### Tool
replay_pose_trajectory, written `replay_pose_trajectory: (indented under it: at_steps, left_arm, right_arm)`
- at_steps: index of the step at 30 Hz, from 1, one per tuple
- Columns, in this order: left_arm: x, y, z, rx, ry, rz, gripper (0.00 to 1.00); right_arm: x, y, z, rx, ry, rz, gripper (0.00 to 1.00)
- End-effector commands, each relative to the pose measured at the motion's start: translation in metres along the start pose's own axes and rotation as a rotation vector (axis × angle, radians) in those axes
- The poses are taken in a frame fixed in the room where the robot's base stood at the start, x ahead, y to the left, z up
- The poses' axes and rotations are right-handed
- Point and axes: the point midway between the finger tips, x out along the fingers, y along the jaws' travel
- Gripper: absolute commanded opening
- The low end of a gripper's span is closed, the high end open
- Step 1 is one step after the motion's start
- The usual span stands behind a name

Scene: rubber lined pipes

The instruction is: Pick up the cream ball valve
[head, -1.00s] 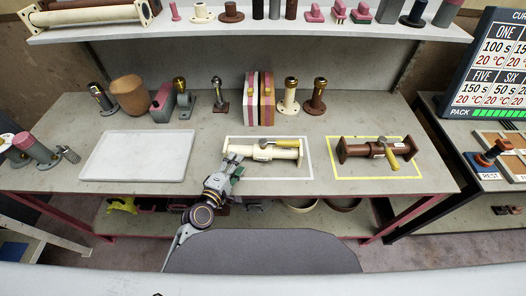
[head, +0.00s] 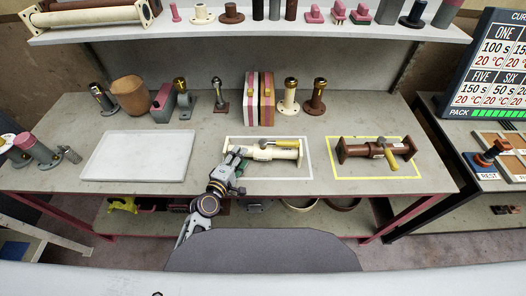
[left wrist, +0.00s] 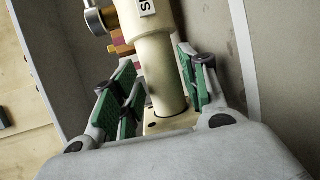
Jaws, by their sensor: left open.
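My left gripper (head: 237,160) is at the valve's left end in the head view. In the left wrist view, the valve's cream pipe (left wrist: 168,82) runs between the green-padded fingers of my open left gripper (left wrist: 160,95). Gaps show on both sides of the pipe, wider on the left. The gripper partly hides the valve's left flange in the head view. My right gripper is not in view.
A brown ball valve (head: 377,150) lies in a yellow outline to the right. An empty white tray (head: 137,156) is to the left. Pink and cream blocks (head: 259,98) and upright fittings stand behind. A shelf (head: 250,31) overhangs the back.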

Motion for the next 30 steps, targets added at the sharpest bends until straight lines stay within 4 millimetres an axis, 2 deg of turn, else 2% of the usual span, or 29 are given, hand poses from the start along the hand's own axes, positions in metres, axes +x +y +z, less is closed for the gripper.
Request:
replay_pose_trajectory:
  at_steps: [9,24,30]
  left_arm:
    - [0.02,0.0,0.0,0.001,0.001,0.0,0.44]
    - [0.02,0.0,0.0,0.001,0.001,0.0,0.44]
    - [0.02,0.0,0.0,0.001,0.001,0.0,0.19]
  right_arm:
    - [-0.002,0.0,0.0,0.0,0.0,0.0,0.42]
    - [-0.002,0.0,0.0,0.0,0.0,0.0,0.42]
    - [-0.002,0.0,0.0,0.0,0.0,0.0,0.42]
